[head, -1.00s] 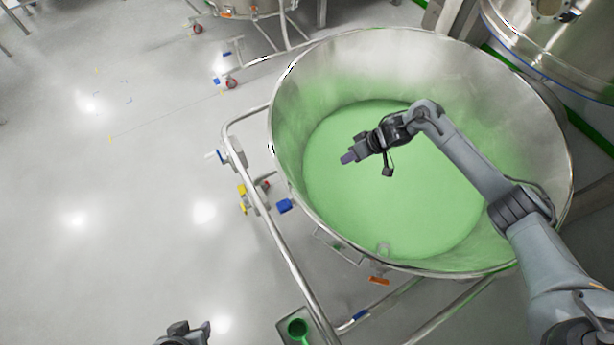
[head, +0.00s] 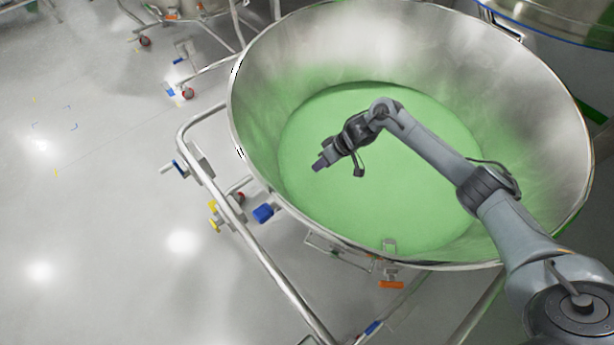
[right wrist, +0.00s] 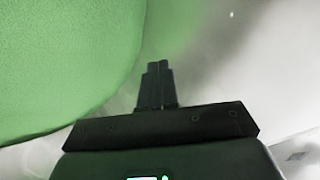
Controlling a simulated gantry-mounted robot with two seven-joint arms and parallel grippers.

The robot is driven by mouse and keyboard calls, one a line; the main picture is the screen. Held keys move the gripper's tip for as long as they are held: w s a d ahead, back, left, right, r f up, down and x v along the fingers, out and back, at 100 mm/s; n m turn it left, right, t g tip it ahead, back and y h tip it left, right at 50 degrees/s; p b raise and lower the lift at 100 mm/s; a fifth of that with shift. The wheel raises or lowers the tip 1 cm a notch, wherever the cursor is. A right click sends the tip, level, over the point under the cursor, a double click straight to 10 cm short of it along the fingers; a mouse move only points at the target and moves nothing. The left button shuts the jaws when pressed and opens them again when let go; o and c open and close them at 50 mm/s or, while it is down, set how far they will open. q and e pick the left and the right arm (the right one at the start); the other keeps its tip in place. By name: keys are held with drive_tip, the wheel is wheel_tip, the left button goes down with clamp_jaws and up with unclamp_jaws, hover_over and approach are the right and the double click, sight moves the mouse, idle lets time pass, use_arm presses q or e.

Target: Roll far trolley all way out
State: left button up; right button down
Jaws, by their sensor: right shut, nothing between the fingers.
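A large steel bowl (head: 520,120) holding a green bed (head: 400,200) fills the middle and right of the head view. A tubular trolley frame with a rail (head: 255,245) runs along its left side. A second wheeled frame (head: 212,72), with a steel vessel above it, shows farther off at the top left, partly cut off. My right gripper (head: 319,165) is over the bowl's inside, shut and empty, touching no rail. In the right wrist view its fingers (right wrist: 157,68) are together, with the green bed to the left. My left gripper is out of view.
Red-hubbed castors (head: 188,93) stand under the far frame. Another steel vessel (head: 560,40) is at the top right.

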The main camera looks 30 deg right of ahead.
use_arm(q)
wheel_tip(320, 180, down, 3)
drive_tip(key=b, duration=0.3)
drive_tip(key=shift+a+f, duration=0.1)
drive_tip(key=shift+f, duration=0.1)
use_arm(e)
drive_tip(key=w+a+f, duration=0.2)
drive_tip(key=a+f, duration=0.6)
drive_tip(key=f, duration=0.1)
drive_tip(key=shift+w, duration=0.2)
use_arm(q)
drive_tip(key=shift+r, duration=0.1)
use_arm(e)
drive_tip(key=shift+a+r, duration=0.1)
drive_tip(key=shift+a, duration=0.05)
